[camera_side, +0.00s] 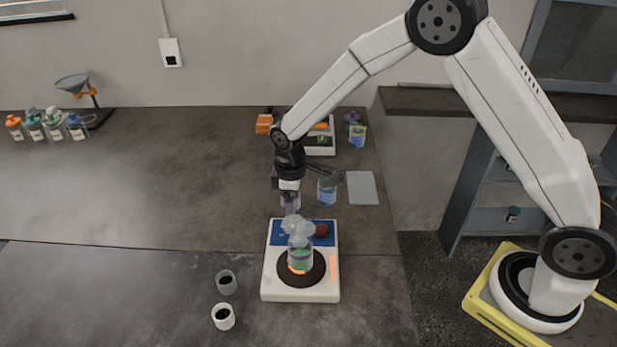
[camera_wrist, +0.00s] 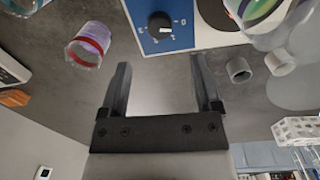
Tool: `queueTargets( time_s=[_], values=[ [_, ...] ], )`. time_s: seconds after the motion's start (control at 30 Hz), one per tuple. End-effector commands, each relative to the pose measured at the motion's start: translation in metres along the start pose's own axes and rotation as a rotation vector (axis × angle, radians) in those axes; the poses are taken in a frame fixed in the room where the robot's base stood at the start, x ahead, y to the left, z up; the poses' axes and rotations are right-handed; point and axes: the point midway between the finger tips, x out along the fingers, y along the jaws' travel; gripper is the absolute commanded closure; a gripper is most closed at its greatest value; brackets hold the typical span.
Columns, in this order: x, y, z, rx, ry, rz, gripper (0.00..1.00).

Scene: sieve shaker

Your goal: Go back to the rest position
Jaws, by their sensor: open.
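A white device with a blue panel (camera_side: 273,231) and a dark round plate stands on the bench. A clear vessel with greenish contents (camera_side: 300,257) stands on the plate. In the wrist view, the blue panel with its black knob (camera_wrist: 160,26) is at the top, and part of the vessel (camera_wrist: 265,12) is at the top right. My gripper (camera_side: 289,188) is above and behind the device in the side view, apart from the vessel. Its two fingers are spread with nothing between them in the wrist view (camera_wrist: 163,75).
Clear beakers (camera_side: 327,190) stand behind the device; one with a red band (camera_wrist: 88,46) is left of my fingers in the wrist view. Two small cups (camera_side: 226,283) (camera_side: 223,317) stand front left. Small bottles (camera_side: 54,122) line the far left. The left bench is mostly clear.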

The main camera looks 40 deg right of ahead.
Motion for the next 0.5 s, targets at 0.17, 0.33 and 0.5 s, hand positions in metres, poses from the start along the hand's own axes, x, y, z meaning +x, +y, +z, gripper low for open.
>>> queueTargets(
  time_s=[0.17,0.33,0.5],
  values=[
    [0.000,0.000,0.001,0.002,0.000,0.000,0.18],
    [-0.006,0.000,0.007,0.028,0.009,0.003,0.18],
    [-0.021,-0.001,0.026,0.100,0.030,0.011,0.18]
  ],
)
